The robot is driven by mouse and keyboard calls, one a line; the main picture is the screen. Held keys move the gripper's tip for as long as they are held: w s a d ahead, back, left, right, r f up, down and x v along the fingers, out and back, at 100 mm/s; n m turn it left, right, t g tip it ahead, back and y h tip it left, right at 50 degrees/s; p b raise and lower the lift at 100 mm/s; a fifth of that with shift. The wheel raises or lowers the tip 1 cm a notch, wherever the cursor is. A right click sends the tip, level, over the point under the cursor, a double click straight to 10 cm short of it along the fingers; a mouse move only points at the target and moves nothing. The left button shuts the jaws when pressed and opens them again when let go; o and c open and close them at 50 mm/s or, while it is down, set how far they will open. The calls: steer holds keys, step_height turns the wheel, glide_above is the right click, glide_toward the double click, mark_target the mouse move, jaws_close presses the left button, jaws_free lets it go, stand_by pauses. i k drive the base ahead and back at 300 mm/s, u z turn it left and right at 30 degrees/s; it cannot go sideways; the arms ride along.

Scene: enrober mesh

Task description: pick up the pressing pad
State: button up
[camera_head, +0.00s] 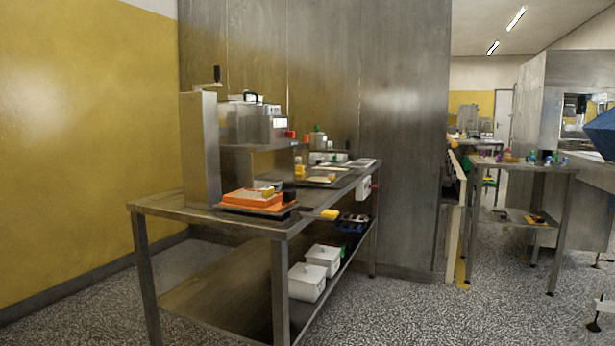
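I cannot tell for certain which object is the pressing pad. An orange tray (250,203) lies near the front end of the steel table (205,215). Small yellow and black pieces (268,192) are on or just behind it, too small to make out. Another small yellow object (300,172) stands farther back. My gripper is not in view.
A steel press-like machine (201,150) stands at the table's back left. White lidded boxes (307,282) are on the lower shelf. A second table (525,167) with small coloured items stands to the right. Speckled floor (425,315) is clear in front and between the tables.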

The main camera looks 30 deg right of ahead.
mark_target(299, 169)
steer(key=z, duration=0.75)
steer(key=i, duration=0.45)
steer(key=z, duration=1.05)
steer(key=i, duration=1.3)
steer(key=u, duration=0.35)
steer(key=i, duration=1.3)
steer(key=u, duration=0.8)
